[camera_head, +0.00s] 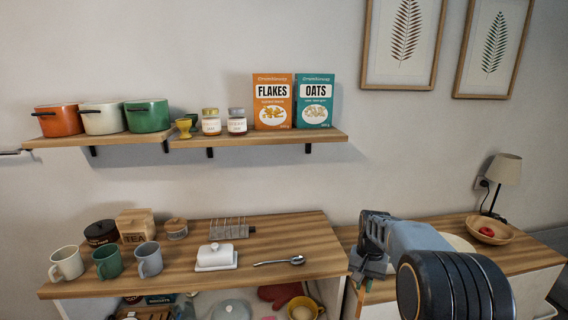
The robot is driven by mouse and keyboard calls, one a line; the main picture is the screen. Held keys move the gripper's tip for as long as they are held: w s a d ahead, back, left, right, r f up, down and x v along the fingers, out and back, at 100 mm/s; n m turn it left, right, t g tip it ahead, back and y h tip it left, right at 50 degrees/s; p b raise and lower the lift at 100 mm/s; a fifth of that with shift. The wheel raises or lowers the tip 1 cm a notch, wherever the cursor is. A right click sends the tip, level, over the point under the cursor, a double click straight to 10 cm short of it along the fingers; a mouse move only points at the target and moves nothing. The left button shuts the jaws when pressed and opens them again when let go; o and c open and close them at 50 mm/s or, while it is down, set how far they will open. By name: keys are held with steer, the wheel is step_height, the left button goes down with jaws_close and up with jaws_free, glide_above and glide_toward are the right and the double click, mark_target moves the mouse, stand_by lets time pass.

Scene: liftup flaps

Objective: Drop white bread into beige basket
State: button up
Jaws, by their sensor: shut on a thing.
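My gripper (364,272) is at the left end of the right-hand counter, near the gap between the two counters. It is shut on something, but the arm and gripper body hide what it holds. I cannot make out any white bread. A round, shallow tan vessel (506,237) with a red thing inside stands on the right-hand counter, to the right of my gripper and apart from it. I cannot tell whether it is the beige basket.
A pale round thing (460,243) is partly hidden behind my arm. A lamp (505,170) stands at the back right. The left counter (300,232) holds mugs, tins, a toast rack (228,228), a white butter dish (215,258) and a spoon (280,262). Shelves with pots and boxes hang above.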

steer(key=a+f+n, duration=0.1)
steer(key=a+f, duration=0.1)
steer(key=a, duration=0.3)
steer(key=shift+w+a+f+b, duration=0.15)
steer(key=shift+a+f+b, duration=0.05)
steer(key=shift+a+b, duration=0.1)
